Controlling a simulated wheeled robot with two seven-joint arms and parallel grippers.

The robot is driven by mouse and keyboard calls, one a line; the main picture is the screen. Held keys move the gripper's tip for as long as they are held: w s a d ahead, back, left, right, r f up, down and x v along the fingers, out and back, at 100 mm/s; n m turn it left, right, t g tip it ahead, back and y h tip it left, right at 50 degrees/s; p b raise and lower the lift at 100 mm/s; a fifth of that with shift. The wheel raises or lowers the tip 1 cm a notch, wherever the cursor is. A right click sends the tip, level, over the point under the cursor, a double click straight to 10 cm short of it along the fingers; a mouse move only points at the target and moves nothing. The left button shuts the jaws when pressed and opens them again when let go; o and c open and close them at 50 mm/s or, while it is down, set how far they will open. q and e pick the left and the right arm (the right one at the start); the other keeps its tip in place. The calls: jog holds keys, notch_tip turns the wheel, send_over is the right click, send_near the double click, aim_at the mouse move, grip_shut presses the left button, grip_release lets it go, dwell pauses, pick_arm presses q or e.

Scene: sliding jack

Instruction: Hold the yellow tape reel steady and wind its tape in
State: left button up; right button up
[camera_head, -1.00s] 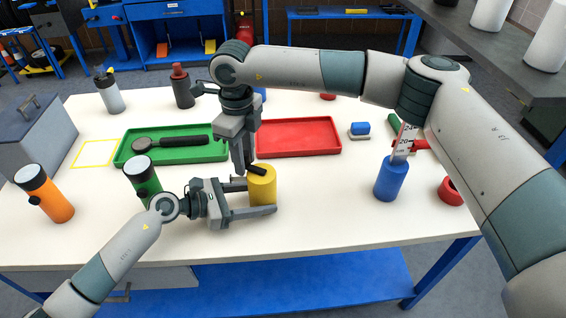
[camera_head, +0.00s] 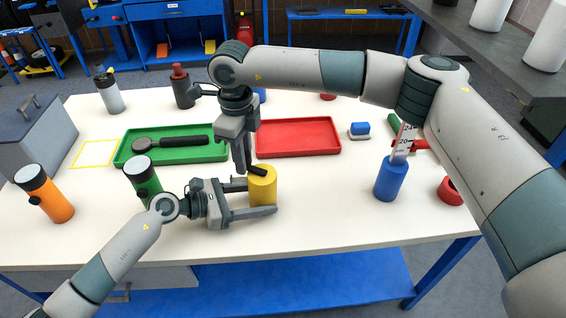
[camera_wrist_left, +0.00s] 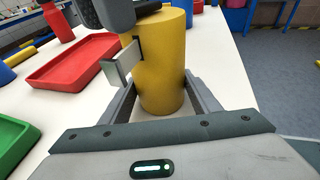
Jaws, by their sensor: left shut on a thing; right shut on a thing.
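The yellow tape reel (camera_head: 263,188) stands upright on the white table, with a dark crank handle (camera_head: 257,170) on top. My left gripper (camera_head: 258,197) is shut on the reel's sides, low down; the left wrist view shows the reel (camera_wrist_left: 163,75) between its two fingers. My right gripper (camera_head: 244,170) comes from above and is shut on the crank handle; its fingertips are partly hidden. In the left wrist view a short pale strip (camera_wrist_left: 118,66) sticks out leftward by a dark slot in the reel; I cannot tell its full length.
A blue cylinder (camera_head: 390,181) with a numbered strip (camera_head: 405,138) stands to the right, beside a red ring (camera_head: 451,191). Green (camera_head: 205,150) and red (camera_head: 320,137) trays lie behind. A green flashlight (camera_head: 143,178) stands close to my left wrist. The front right tabletop is clear.

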jog(key=n, duration=0.1)
jog(key=s+n, duration=0.1)
jog(key=n, duration=0.1)
jog(key=shift+s+a+f, duration=0.2)
jog(key=shift+f, duration=0.05)
jog(key=shift+s+f+n, duration=0.1)
jog(key=shift+s+n, duration=0.15)
jog(key=shift+n, duration=0.75)
jog(key=shift+s+n, duration=0.25)
jog(key=shift+n, duration=0.75)
jog(key=shift+a, duration=0.1)
